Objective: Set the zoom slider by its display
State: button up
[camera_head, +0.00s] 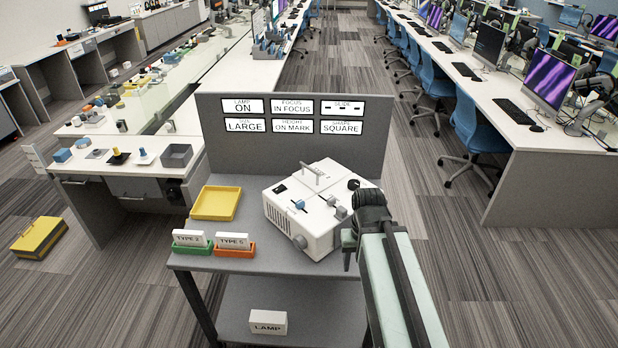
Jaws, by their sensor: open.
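A white projector-like box (303,232) stands on a grey cart. On its top are a small blue slider knob (299,205), another knob with a grey-blue part (337,207), a dark round knob (354,184) and a handle. I cannot tell which knob is the zoom slider. A grey panel behind carries the displays. The size display (245,125) reads LARGE. Others read lamp ON, focus IN FOCUS, height ON MARK and shape SQUARE; the slide display shows small dark marks. My gripper (349,248) is open at the box's right side, apparently holding nothing; my arm partly hides that side.
A yellow tray (235,204) lies left of the box. Green (190,250) and orange (252,253) trays with type cards sit at the cart's front left edge. A LAMP card (268,323) stands on the lower shelf. Benches flank the cart; a striped floor lies around it.

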aim_at(331, 200)
jog(key=u, duration=1.8)
jog(key=i, duration=0.55)
jog(key=z, duration=0.65)
